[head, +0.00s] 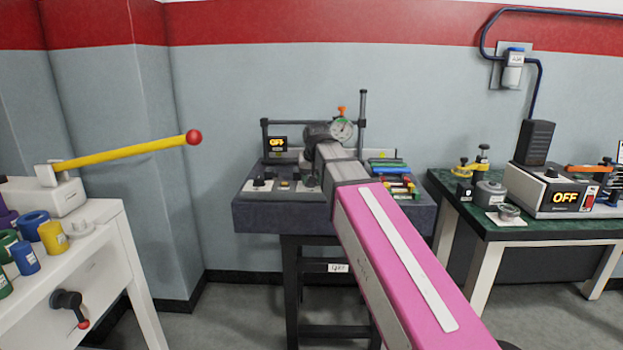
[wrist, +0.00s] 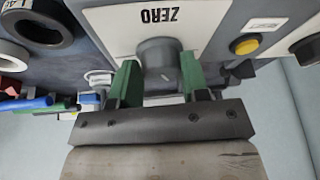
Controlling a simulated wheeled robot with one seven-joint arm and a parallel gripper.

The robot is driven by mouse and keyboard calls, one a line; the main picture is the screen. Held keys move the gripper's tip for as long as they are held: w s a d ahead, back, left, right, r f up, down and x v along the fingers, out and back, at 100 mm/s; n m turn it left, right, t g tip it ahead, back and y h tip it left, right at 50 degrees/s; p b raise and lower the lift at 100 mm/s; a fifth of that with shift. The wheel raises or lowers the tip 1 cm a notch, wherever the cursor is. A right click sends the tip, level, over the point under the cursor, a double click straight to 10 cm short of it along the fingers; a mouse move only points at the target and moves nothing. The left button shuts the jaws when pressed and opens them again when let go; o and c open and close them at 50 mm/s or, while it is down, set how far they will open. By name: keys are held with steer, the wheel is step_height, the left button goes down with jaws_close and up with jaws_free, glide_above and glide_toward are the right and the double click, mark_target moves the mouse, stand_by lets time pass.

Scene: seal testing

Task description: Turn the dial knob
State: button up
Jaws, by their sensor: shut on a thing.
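The dial knob (wrist: 160,58) is a grey round knob on a pale panel marked ZERO, at the middle top of the wrist view. My gripper (wrist: 161,77) has green fingers, one on each side of the knob, and is shut on it. In the head view my pink and grey arm reaches to the test station on the dark stone slab (head: 265,216). There the arm hides the knob and my fingertips.
A dial gauge (head: 341,130) and an OFF display (head: 278,143) stand at the station. A yellow button (wrist: 246,46) is right of the knob. Several coloured pieces (head: 392,180) lie right of my arm. A yellow lever (head: 125,152) juts out at left; a green-topped bench (head: 449,188) stands right.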

steer(key=shift+a+n+y, duration=0.1)
steer(key=shift+n+y, duration=0.3)
steer(key=shift+n, duration=0.7)
steer(key=o, duration=0.9)
steer(key=shift+a, duration=0.1)
steer(key=shift+c, duration=0.2)
steer(key=shift+r, duration=0.1)
steer(key=v, duration=1)
steer(key=shift+r, duration=0.3)
